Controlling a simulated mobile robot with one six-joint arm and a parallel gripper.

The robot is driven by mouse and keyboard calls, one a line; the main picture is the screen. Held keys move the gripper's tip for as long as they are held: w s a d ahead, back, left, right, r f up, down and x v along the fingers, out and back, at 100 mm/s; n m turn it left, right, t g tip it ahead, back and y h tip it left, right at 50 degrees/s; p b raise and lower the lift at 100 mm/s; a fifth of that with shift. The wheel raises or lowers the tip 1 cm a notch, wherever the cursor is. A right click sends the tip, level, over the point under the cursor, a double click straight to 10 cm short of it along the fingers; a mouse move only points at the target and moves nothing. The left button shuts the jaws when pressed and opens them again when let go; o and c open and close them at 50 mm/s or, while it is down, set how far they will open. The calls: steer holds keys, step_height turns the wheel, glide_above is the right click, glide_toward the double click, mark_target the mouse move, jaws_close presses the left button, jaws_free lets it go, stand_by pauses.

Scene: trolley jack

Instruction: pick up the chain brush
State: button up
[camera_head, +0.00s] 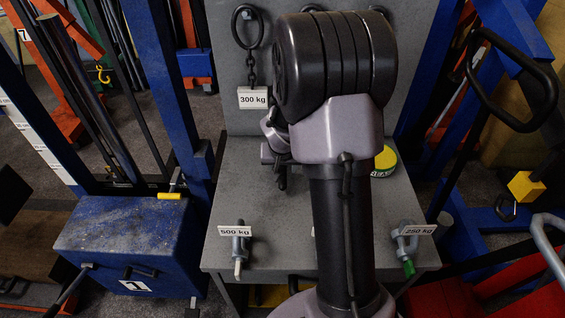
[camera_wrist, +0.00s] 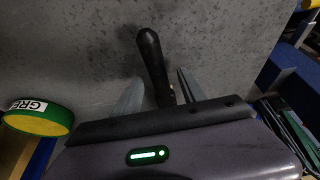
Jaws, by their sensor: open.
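A black rounded handle, likely the chain brush (camera_wrist: 151,52), stands out against the grey surface in the wrist view. Its lower end passes between the two fingers and goes out of sight behind my gripper's dark front edge, so no bristles show. My gripper (camera_wrist: 158,77) is open, with one grey finger on each side of the handle and a visible gap to both. In the head view my arm covers the middle of the grey bench (camera_head: 245,190), and I cannot make out the brush there.
A green and yellow tin (camera_wrist: 38,117) sits left of my gripper in the wrist view; in the head view it is right of my arm.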

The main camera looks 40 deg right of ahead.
steer(key=shift+w+d+f, duration=0.15)
steer(key=shift+w+f, duration=0.05)
steer(key=shift+f, duration=0.5)
steer(key=shift+r, duration=0.15)
steer(key=shift+c, duration=0.2)
jaws_close()
